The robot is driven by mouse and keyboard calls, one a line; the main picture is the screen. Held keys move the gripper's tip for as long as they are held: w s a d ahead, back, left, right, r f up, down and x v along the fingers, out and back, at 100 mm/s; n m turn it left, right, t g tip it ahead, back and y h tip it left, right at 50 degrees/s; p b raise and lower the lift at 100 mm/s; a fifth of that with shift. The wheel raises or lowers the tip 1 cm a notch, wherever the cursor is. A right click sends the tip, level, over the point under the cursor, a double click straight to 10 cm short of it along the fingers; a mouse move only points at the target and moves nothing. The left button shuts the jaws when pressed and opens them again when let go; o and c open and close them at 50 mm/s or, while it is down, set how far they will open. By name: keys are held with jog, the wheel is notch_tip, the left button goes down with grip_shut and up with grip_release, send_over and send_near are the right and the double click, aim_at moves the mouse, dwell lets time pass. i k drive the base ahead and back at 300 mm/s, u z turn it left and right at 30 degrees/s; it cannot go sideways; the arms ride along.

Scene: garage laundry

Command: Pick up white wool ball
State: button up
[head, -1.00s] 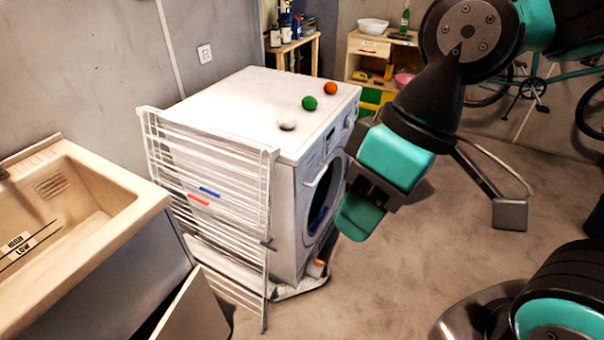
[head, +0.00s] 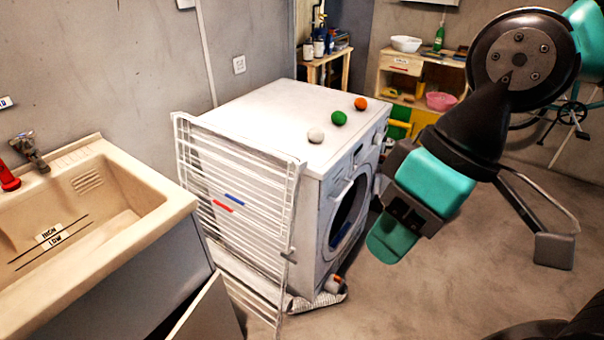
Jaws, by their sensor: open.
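The white wool ball (head: 316,136) sits on top of the white washing machine (head: 262,100), near its front edge. A green ball (head: 339,118) and an orange ball (head: 361,104) lie in a row behind it to the right. My gripper (head: 392,232) is to the right of the machine's front, lower than its top and apart from the balls. It points down and to the left and is open, with nothing seen between its fingers.
A white drying rack (head: 238,205) leans against the machine's left side. A beige sink (head: 140,215) stands at the left. A wooden shelf (head: 405,65) with a white bowl (head: 407,44) is at the back. The floor to the right is mostly clear.

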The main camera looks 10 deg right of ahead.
aim_at(315, 134)
jog(key=z, duration=0.1)
jog(key=i, duration=1.25)
jog(key=u, duration=0.5)
